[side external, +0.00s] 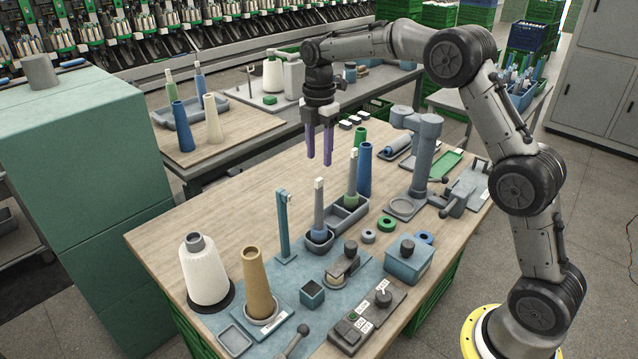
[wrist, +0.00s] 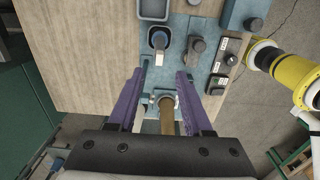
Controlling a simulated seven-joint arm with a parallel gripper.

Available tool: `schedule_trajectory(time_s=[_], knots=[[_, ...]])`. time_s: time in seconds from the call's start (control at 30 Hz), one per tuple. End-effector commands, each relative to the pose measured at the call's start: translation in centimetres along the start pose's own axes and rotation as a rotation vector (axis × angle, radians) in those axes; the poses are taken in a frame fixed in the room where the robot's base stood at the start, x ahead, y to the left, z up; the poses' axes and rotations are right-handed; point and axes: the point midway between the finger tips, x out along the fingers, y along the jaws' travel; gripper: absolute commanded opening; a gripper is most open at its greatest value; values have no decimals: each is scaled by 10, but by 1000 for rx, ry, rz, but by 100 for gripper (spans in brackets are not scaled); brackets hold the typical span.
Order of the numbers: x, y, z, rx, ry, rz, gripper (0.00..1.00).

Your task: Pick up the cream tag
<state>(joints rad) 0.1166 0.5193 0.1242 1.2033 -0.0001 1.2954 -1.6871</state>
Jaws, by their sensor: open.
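My gripper (side external: 319,160) is open, with two purple fingers pointing down over the table. It is empty; the fingers also show apart in the wrist view (wrist: 160,72). A small cream-white piece (side external: 319,183) tops a grey post (side external: 319,212) standing in a grey cup, just below the fingertips in the side view. A similar pale piece (side external: 353,153) tops a second post in the grey tray. I cannot tell for sure which is the cream tag. In the wrist view a pale-topped post (wrist: 160,41) shows beyond the fingertips.
A tan cone (side external: 257,285) and a white yarn cone (side external: 205,275) stand at the front left. A thin teal upright (side external: 284,225) and a tall blue tube (side external: 364,170) stand near the posts. A grey column (side external: 424,160) is at the right. The table's left part is bare.

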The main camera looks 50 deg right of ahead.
Motion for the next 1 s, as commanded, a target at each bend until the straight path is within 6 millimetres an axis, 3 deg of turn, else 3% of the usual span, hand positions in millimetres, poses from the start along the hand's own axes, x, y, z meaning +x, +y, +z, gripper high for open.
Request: schedule_trajectory(time_s=[0.27,0.53,0.87,1.0], knots=[[21,0,0,0,0,-2,50],[58,0,0,0,0,-2,50],[65,1,0,0,0,0,50],[65,1,0,0,0,1,27]])
